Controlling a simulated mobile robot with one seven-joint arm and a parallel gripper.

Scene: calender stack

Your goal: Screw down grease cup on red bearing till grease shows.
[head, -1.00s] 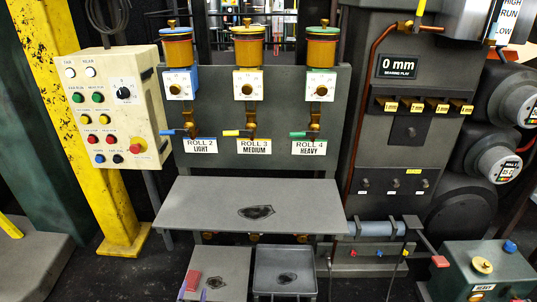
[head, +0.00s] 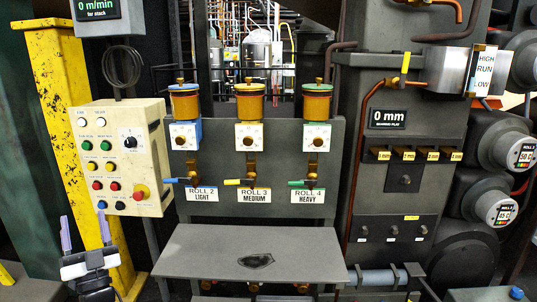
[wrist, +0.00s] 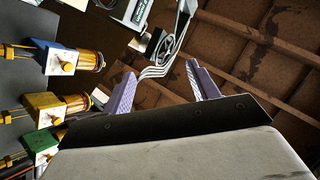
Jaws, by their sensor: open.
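I cannot make out a grease cup on a red bearing in either current view.
A cream switch box (head: 125,160) and a yellow post (head: 65,130) stand at the left. A grey shelf (head: 205,260) with a dark stain juts out below the panel. Brass tags (head: 405,155) and round roll gauges (head: 525,152) are at the right. Copper pipes run beside the tags.

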